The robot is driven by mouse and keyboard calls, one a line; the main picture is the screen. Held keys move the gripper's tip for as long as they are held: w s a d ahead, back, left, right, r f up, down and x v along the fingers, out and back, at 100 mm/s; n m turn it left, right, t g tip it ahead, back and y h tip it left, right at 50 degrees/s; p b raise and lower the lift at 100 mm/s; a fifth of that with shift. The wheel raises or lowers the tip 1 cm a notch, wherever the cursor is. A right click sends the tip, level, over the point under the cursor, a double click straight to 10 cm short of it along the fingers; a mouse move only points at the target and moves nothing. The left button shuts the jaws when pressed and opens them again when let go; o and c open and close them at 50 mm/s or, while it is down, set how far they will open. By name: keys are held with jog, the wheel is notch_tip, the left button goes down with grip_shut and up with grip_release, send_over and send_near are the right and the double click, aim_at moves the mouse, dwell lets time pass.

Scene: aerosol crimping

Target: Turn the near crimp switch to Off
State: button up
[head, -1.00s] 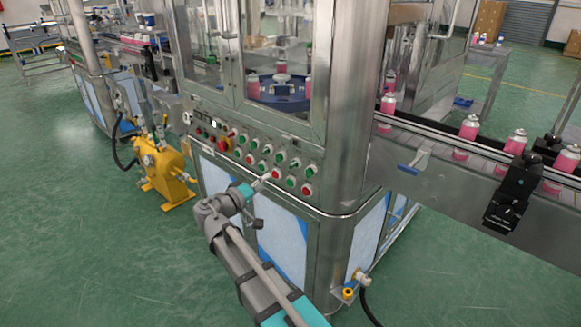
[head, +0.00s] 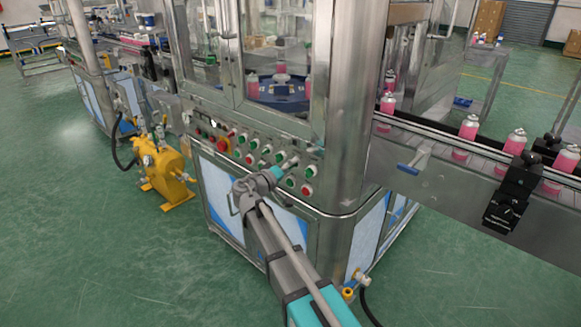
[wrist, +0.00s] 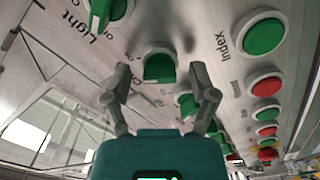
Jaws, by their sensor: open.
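The control panel (head: 240,140) is on the front of the steel machine, with rows of red and green controls. My gripper (head: 288,163) is at the panel's right part, its jaws hidden by small size in the head view. In the wrist view my gripper (wrist: 160,82) is open, with one finger on each side of a green control (wrist: 160,68) that lies beyond the fingertips. I cannot tell if it touches. Its label is not readable, so I cannot confirm it as the near crimp switch. A green switch (wrist: 105,10) labelled Light is at upper left.
A green button (wrist: 264,33) labelled Index and several red and green buttons run down the right of the wrist view. A conveyor (head: 445,145) carries pink cans at right. A yellow pump unit (head: 163,172) stands left. Green floor is open in front.

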jog(key=shift+c, duration=0.2)
grip_shut()
dwell(0.3)
jog(key=shift+n, duration=0.3)
jog(key=n, duration=1.1)
jog(key=shift+n, duration=0.3)
dwell(0.4)
jog(key=shift+o, duration=0.2)
grip_release()
